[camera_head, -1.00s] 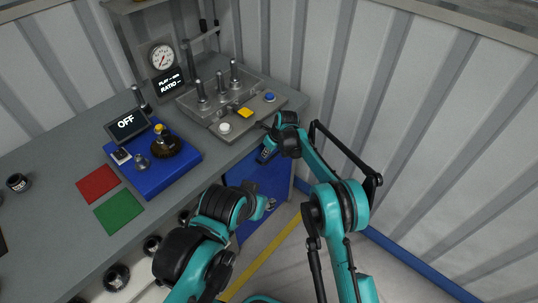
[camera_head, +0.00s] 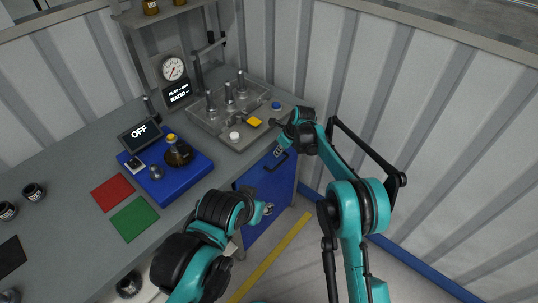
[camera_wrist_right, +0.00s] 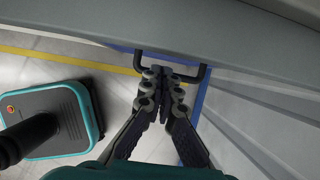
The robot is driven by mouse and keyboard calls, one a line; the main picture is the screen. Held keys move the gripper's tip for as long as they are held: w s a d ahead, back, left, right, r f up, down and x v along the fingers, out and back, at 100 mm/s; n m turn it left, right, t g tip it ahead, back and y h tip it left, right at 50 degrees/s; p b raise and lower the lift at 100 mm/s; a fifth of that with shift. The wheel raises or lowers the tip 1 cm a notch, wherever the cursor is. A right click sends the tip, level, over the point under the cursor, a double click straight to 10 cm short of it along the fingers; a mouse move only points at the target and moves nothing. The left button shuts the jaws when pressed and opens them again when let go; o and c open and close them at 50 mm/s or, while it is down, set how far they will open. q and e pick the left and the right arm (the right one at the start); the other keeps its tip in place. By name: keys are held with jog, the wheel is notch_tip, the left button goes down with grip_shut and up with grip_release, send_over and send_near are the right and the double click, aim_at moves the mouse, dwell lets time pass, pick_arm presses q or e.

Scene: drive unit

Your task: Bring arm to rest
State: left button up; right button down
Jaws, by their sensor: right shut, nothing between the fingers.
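My right arm comes up from the bottom right of the head view. Its gripper (camera_head: 281,150) hangs at the bench's right front corner, close to a black handle (camera_head: 276,164) on the blue cabinet (camera_head: 266,198). In the right wrist view my right gripper (camera_wrist_right: 163,74) is shut and empty, its fingertips together beside the handle (camera_wrist_right: 205,74); I cannot tell whether they touch it. My left arm reaches from the bottom middle of the head view. Its gripper (camera_head: 266,208) shows only as a small grey end in front of the cabinet, its fingers unclear.
The grey bench (camera_head: 75,165) carries a blue unit (camera_head: 180,187) with an OFF display, a red mat (camera_head: 112,192), a green mat (camera_head: 134,218) and a clear-sided fixture (camera_head: 215,120). A corrugated wall (camera_head: 440,130) stands right. Floor by the yellow line (camera_head: 272,257) is clear.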

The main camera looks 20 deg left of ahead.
jog(key=s+d+r+n+t, duration=0.1)
jog(key=d+r+n, duration=0.1)
jog(key=d+r, duration=0.45)
jog(key=s+d+r+n, duration=0.2)
jog(key=d+r+n, duration=0.1)
jog(key=d+r, duration=0.35)
jog(key=s+d+r+n+t+h, duration=0.2)
jog(key=s+d+r+n, duration=0.4)
jog(key=s+d+r, duration=0.45)
jog(key=s+d+f+n+t+h, duration=0.1)
jog(key=s+d+f+n, duration=0.1)
jog(key=s+d+n, duration=0.3)
jog(key=s+d+f+n+t+h, duration=0.1)
jog(key=s+d+f+n, duration=0.2)
jog(key=s+d, duration=0.9)
jog(key=s+n, duration=0.3)
jog(key=s, duration=0.1)
jog(key=shift+f+t, duration=0.3)
jog(key=shift+f, duration=0.05)
